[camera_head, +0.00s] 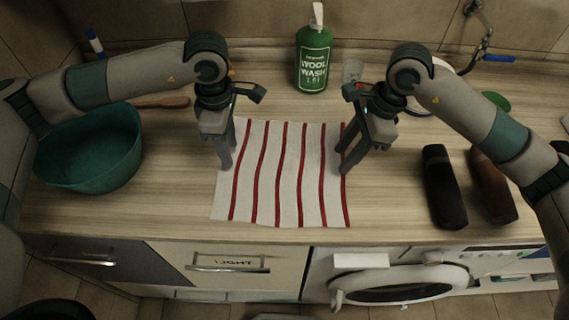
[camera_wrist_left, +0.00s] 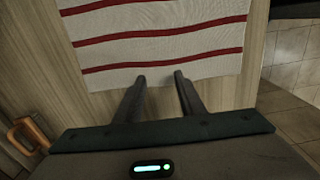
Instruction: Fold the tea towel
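The tea towel (camera_head: 286,190), white with red stripes, lies flat and spread out on the wooden worktop. It also shows in the left wrist view (camera_wrist_left: 160,50). My left gripper (camera_head: 227,160) points down at the towel's left edge, toward the back. In the left wrist view its two fingertips (camera_wrist_left: 159,77) are apart, close to the towel's edge, with no cloth seen pinched between them. My right gripper (camera_head: 343,162) points down at the towel's right edge, its fingers apart. Whether its tips touch the cloth is hard to tell.
A teal bowl (camera_head: 90,150) stands at the left and a green wool wash bottle (camera_head: 313,58) at the back. A black bottle (camera_head: 444,188) and a brown bottle (camera_head: 492,187) lie at the right. The worktop's front edge is just in front of the towel.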

